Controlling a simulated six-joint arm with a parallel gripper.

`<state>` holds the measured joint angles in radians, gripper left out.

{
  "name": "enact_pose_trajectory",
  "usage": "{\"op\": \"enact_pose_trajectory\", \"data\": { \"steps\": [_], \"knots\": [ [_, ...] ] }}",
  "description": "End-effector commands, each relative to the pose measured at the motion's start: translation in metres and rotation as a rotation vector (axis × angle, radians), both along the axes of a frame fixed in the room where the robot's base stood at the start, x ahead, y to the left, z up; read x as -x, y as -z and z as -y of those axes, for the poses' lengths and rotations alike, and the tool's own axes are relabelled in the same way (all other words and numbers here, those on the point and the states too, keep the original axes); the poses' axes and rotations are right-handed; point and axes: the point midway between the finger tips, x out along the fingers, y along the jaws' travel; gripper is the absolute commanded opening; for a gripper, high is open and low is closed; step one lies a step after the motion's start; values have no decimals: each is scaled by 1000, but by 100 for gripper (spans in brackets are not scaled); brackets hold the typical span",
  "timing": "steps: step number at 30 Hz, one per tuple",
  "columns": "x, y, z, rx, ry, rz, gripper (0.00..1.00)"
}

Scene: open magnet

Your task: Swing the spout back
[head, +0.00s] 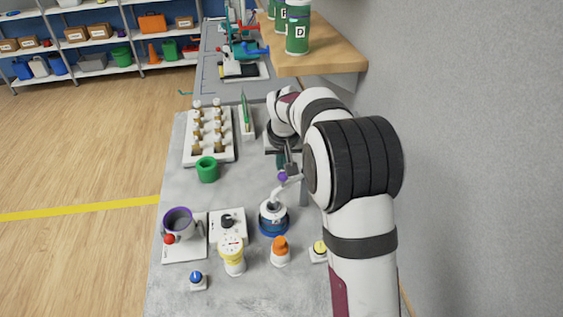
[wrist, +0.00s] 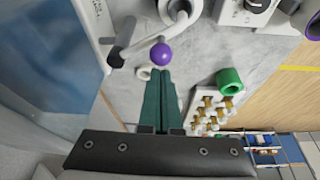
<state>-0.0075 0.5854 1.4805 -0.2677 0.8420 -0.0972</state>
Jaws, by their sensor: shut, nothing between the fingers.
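The spout (head: 284,186) is a white bent pipe on a round white and blue base (head: 273,222), with a purple ball (head: 283,176) at its outer end. In the head view it points up and right, toward the wall side. In the wrist view the spout (wrist: 183,22) is at the top, with the purple ball (wrist: 161,54) below it. My gripper (wrist: 158,72) has its two green fingers together, with nothing between them. Its tips are right beside the ball; I cannot tell if they touch it. In the head view my gripper (head: 281,163) is partly hidden by my arm.
A green cup (head: 207,169) and a white rack of brown-topped bottles (head: 209,140) stand to the left. An orange-topped bottle (head: 280,250) and a yellow-white container (head: 232,256) are in front. A wooden shelf (head: 318,58) hangs above, by the wall at right.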

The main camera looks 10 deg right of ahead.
Motion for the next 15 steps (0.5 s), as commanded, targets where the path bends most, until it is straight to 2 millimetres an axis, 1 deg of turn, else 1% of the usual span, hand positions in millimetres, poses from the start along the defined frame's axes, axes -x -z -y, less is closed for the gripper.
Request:
{"op": "enact_pose_trajectory", "data": {
  "steps": [8, 15],
  "knots": [
    [1, 0, 1, 0, -9, -1, 0],
    [4, 0, 2, 0, -59, -2, 0]
  ]
}}
